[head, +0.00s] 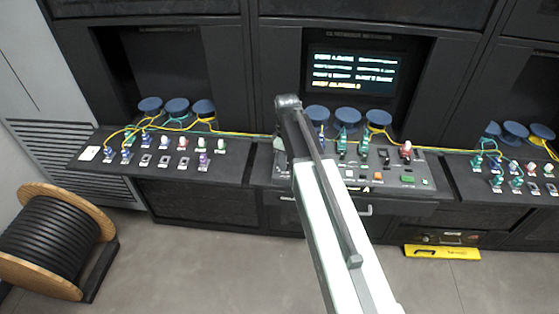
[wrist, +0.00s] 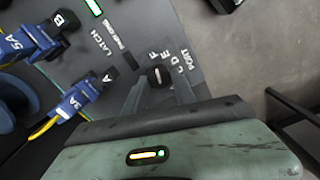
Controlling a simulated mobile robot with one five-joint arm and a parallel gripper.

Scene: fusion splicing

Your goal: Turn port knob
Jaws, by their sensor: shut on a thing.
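The port knob (wrist: 158,76) is a small dark round knob with a white mark on the grey panel in the wrist view. White letters, including C, D, E and F, and the word PORT sit beside it. My gripper (wrist: 157,86) is shut on the knob, one finger on each side of it. The finger tips and the lower part of the knob are partly hidden. In the head view my arm covers most of the knob's area, so I cannot make out the knob there.
Blue connectors (wrist: 75,100) with yellow cable sit left of the knob, near labels A and B. A LATCH label (wrist: 101,44) is nearby. In the head view a lit screen (head: 352,71) stands behind the console. A cable reel (head: 57,243) stands on the floor at left.

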